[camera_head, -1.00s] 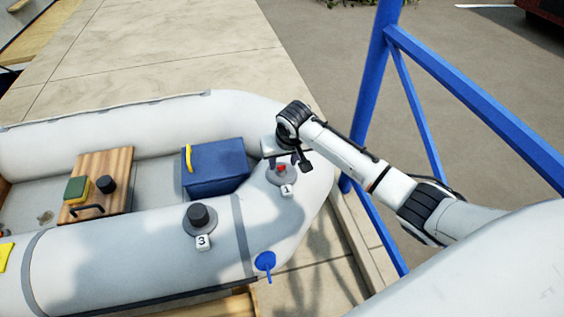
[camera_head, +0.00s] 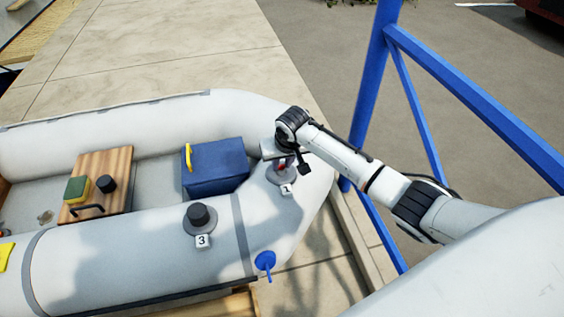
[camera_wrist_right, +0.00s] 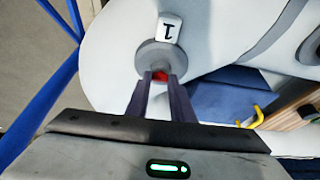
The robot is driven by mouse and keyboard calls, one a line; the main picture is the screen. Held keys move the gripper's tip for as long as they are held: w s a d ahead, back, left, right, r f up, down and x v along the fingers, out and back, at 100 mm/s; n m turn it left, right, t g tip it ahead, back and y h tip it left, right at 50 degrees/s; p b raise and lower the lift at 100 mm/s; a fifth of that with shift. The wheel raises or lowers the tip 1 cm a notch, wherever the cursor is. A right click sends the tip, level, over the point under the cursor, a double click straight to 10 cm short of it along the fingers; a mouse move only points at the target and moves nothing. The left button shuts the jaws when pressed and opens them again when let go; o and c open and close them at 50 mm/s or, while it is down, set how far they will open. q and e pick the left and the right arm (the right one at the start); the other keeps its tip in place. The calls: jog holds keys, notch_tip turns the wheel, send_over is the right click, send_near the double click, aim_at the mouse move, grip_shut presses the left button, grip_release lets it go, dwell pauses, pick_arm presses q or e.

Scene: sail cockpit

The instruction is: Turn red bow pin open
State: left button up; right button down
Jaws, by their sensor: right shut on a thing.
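The red bow pin (camera_wrist_right: 160,76) sits in a round grey base on the boat's bow tube, beside a white tag marked 1 (camera_wrist_right: 169,29). In the head view the pin (camera_head: 282,166) is partly covered by my right gripper (camera_head: 283,160). In the right wrist view the two fingers of my right gripper (camera_wrist_right: 160,84) stand on either side of the red pin, shut on it. Most of the pin is hidden between the fingertips. My left gripper is not in view.
A grey inflatable boat (camera_head: 120,260) lies along a stone dock. On it are a black valve tagged 3 (camera_head: 199,216), a blue box (camera_head: 215,168) and a wooden seat (camera_head: 98,175). A blue railing (camera_head: 362,100) stands close behind my right arm.

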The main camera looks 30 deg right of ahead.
jog(key=shift+n, duration=0.3)
jog(key=shift+d+n+y, duration=0.1)
jog(key=shift+n+y, duration=0.3)
jog(key=shift+n, duration=0.2)
jog(key=n, duration=0.1)
jog(key=n+y, duration=0.1)
jog(key=n, duration=0.2)
jog(key=shift+d+y, duration=0.25)
jog(key=shift+y, duration=0.05)
jog(key=n+y+b, duration=0.1)
jog(key=n, duration=0.2)
jog(key=shift+w+f, duration=0.1)
jog(key=shift+d+f+n+g+y+b, duration=0.15)
jog(key=shift+n+g+y+b, duration=0.25)
jog(key=shift+n+b, duration=0.4)
jog(key=n+b, duration=0.1)
jog(key=n+g+b, duration=0.1)
jog(key=n+b, duration=0.1)
jog(key=n+y+b, duration=0.1)
jog(key=n+b, duration=0.1)
jog(key=shift+w+d+g, duration=0.1)
jog(key=shift+w+g, duration=0.15)
jog(key=shift+g, duration=0.05)
jog(key=shift+n+b, duration=0.45)
jog(key=shift+n, duration=0.05)
jog(key=shift+r+n+g+b, duration=0.2)
jog(key=shift+n+g+b, duration=0.3)
jog(key=shift+n+b, duration=0.35)
